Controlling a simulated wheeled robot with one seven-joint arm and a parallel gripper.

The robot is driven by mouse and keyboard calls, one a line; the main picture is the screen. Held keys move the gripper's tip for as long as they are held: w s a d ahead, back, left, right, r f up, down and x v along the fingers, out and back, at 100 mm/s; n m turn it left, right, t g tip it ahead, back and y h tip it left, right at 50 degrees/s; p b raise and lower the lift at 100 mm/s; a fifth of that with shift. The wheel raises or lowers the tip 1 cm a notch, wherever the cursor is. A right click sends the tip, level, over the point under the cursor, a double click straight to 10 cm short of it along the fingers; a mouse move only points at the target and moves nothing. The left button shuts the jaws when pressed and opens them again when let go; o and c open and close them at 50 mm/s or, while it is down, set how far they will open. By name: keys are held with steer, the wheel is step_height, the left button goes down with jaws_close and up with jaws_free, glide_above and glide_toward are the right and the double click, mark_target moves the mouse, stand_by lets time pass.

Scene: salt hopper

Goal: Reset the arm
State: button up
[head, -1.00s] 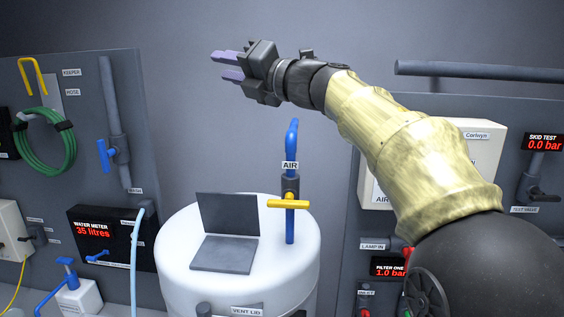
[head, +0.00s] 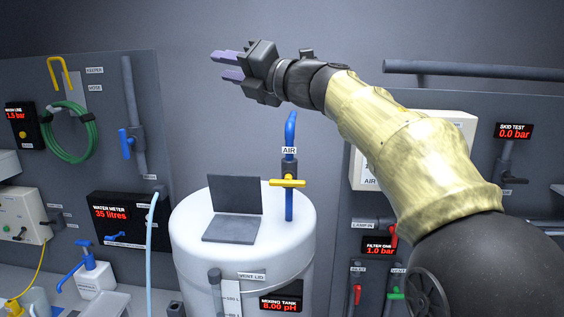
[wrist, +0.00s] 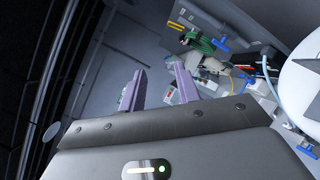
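My gripper (head: 232,67) is raised at the top middle of the head view, above and behind the white mixing tank as pictured. Its two purple fingers point left and stand apart, with nothing between them. In the wrist view my gripper (wrist: 158,92) also shows its fingers spread and empty. My arm comes in from the right and bends up to the left. It touches nothing that I can see.
The mixing tank (head: 243,262) has an open hatch (head: 235,195) and a blue air pipe with a yellow valve handle (head: 287,183). Left are a green hose (head: 88,150) and the water meter (head: 112,213). A right panel (head: 425,78) stands partly behind my arm. Space around my gripper is clear.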

steer(key=w+d+f+m+t+h+b, duration=0.2)
steer(key=d+f+m+h, duration=0.1)
steer(key=f+m, duration=0.25)
steer(key=w+d+f+m+t+h+b, duration=0.1)
steer(key=w+d+f+m+t+h, duration=0.15)
steer(key=f+m, duration=0.3)
steer(key=w+d+f+m+t+h+b, duration=0.2)
steer(key=d+f+m, duration=0.2)
steer(key=f, duration=0.2)
steer(key=s+d+f+m+g+h+b, duration=0.1)
steer(key=d+f+m+h+b, duration=0.3)
steer(key=f, duration=0.6)
steer(key=s+d+f+m+g+h+p, duration=0.1)
steer(key=d+f+m+g+h, duration=0.15)
steer(key=d+f+m, duration=0.6)
steer(key=s+d+f+m+g+h+b, duration=0.1)
steer(key=s+f+m+g, duration=0.1)
steer(key=s+f, duration=0.35)
steer(key=s+f+m+g+h+b, duration=0.1)
steer(key=s+f, duration=0.1)
steer(key=f, duration=0.6)
steer(key=s+d+f+m+g+h+b, duration=0.1)
steer(key=s+f+m+g, duration=0.1)
steer(key=s+f, duration=0.35)
steer(key=s+f+m+g+b, duration=0.2)
steer(key=s+f+m+g, duration=0.3)
steer(key=s+f, duration=0.8)
steer(key=shift+s+d+f+b, duration=0.15)
steer(key=shift+d+f+b, duration=0.25)
steer(key=shift+f, duration=0.1)
